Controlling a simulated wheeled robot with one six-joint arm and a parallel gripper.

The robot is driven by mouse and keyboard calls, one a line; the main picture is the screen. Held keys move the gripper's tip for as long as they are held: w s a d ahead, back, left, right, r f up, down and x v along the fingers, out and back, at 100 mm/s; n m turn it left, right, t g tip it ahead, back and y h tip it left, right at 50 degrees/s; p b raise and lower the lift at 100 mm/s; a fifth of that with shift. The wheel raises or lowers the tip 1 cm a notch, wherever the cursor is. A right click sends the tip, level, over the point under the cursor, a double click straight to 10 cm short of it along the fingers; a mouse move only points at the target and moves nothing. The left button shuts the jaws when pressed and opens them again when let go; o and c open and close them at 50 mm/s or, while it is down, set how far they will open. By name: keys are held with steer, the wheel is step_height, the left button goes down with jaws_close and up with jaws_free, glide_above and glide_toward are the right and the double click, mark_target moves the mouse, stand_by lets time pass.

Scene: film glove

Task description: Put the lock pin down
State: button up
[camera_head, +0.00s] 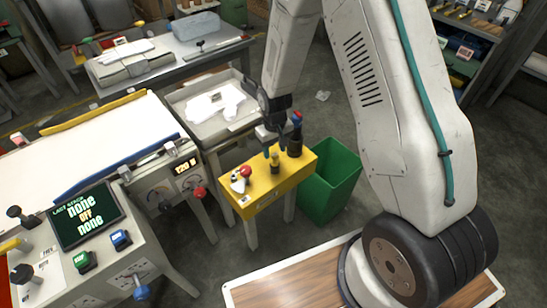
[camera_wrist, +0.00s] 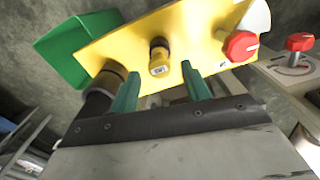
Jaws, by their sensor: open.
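The lock pin (camera_wrist: 158,62), a small yellow knob with a dark end and a pale label, is at the yellow stand top (camera_wrist: 110,50). It also shows in the head view (camera_head: 275,162) on the yellow stand (camera_head: 264,190), upright. My gripper (camera_wrist: 160,86) is open, with its two green fingers apart. In the wrist view the pin appears just beyond the fingertips, between their lines, with no visible contact. In the head view my gripper (camera_head: 272,151) is right above the pin, close to the stand. Whether the pin sits in a hole cannot be told.
A black cylinder (camera_head: 295,146) with a red and blue top stands close to the right of my gripper. A red knob (camera_head: 245,171) is on the stand's left part. A green bin (camera_head: 335,182) is behind right. A grey tray table (camera_head: 180,100) is behind left.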

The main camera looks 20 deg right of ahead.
steer(key=s+d+r, duration=0.1)
steer(key=s+r, duration=0.3)
steer(key=r, duration=0.5)
steer(key=s+r+m, duration=0.1)
steer(key=s+r, duration=0.2)
steer(key=r, duration=0.7)
steer(key=s+d+r, duration=0.1)
steer(key=s+r, duration=0.3)
steer(key=r, duration=0.5)
steer(key=s+r, duration=0.4)
steer(key=s, duration=0.5)
steer(key=s+d+r+t, duration=0.1)
steer(key=s+r, duration=0.4)
steer(key=s, duration=0.5)
steer(key=shift+r+m, duration=0.2)
steer(key=shift+m, duration=0.2)
